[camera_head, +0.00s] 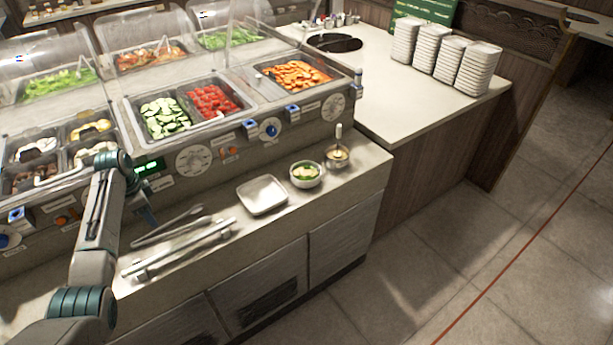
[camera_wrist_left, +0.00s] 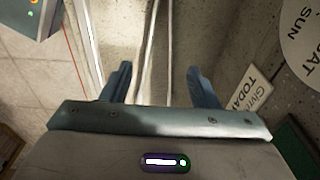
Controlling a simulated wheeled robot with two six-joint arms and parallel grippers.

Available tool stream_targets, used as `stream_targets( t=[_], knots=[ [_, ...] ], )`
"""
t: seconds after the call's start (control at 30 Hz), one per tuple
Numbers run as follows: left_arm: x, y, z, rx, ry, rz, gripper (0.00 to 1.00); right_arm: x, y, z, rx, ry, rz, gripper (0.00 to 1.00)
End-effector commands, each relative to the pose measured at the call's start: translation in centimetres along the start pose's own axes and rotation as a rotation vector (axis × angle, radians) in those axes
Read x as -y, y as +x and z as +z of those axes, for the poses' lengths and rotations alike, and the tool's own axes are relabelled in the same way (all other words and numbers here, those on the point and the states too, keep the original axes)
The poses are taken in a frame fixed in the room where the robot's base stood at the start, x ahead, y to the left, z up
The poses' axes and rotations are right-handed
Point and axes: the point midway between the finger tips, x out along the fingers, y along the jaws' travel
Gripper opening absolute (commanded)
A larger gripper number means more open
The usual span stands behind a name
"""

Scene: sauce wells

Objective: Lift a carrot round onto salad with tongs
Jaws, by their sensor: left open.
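Orange carrot rounds (camera_head: 297,75) fill a pan at the right of the salad bar. A small white bowl with green salad (camera_head: 306,174) stands on the front ledge. Metal tongs (camera_head: 168,228) lie on the ledge left of the square plate. My left gripper (camera_head: 148,212) is at the left end of the ledge, near the tongs, partly hidden by my wrist. In the left wrist view my gripper (camera_wrist_left: 162,82) is open, with two thin metal strips, apparently the tongs (camera_wrist_left: 149,50), running between its fingers; I cannot tell whether they touch. My right gripper is not in view.
An empty square plate (camera_head: 263,195) sits between tongs and bowl. A small cup with a spoon (camera_head: 338,157) stands right of the bowl. A metal rail (camera_head: 180,250) runs along the ledge's front. Pans of cucumber (camera_head: 165,117) and tomato (camera_head: 212,101) lie behind; clear guards (camera_head: 135,27) overhang the back.

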Motion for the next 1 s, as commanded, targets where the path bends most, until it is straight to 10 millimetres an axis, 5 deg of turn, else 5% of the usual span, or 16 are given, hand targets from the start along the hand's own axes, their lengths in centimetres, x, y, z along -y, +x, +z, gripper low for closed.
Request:
stream_targets(
  t=[0.23, 0.47, 0.73, 1.0],
  knots=[
    [0.0, 2.4, 0.0, 0.000, 0.000, 0.000, 0.54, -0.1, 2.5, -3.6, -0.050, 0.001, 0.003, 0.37],
    [0.0, 5.5, 0.1, 0.000, 0.000, 0.000, 0.54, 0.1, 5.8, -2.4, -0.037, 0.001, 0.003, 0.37],
    [0.0, 8.3, 0.0, 0.000, 0.000, 0.000, 0.54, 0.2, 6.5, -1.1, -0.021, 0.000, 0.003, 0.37],
    [0.0, 8.8, 0.0, 0.000, 0.000, 0.000, 0.54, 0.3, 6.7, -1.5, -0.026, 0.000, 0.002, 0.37]
  ],
)
